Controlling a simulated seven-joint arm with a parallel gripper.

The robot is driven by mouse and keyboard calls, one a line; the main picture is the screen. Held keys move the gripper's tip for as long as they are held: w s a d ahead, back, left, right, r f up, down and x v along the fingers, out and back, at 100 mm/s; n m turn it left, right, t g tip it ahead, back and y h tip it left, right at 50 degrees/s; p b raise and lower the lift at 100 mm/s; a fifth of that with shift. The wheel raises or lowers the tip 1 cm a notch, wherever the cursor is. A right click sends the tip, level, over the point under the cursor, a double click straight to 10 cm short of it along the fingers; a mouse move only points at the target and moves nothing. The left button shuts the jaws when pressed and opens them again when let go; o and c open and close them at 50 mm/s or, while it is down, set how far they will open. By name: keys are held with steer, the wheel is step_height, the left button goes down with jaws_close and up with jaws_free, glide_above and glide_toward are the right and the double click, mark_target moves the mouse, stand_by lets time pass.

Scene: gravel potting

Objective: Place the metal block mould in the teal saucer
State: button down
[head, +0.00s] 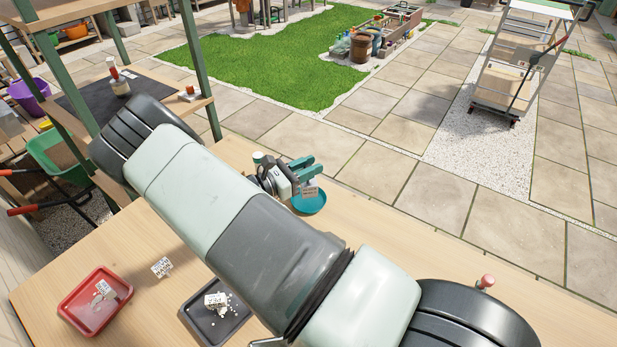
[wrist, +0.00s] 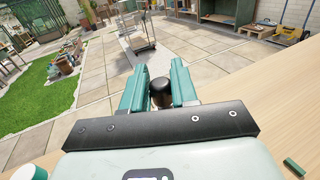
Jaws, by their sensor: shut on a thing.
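My gripper (head: 303,170) is at the far side of the wooden table, its teal fingers right above the teal saucer (head: 312,208). It is shut on the metal block mould, whose dark rounded top (wrist: 162,92) shows between the fingers (wrist: 160,85) in the wrist view. In the head view a small pale grey part of the mould (head: 309,192) shows below the fingers, over the saucer. I cannot tell whether it touches the saucer. The saucer does not show in the wrist view.
A red tray (head: 70,309) and a dark tray (head: 190,318) each hold a pale speckled block. Another such block (head: 162,267) lies between them. A small green bar (wrist: 294,167) lies at right in the wrist view.

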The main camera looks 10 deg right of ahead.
mark_target(308, 189)
steer(key=shift+f, duration=1.65)
steer(key=shift+f, duration=0.15)
steer(key=c, duration=0.9)
jaws_free()
steer(key=shift+o, duration=0.2)
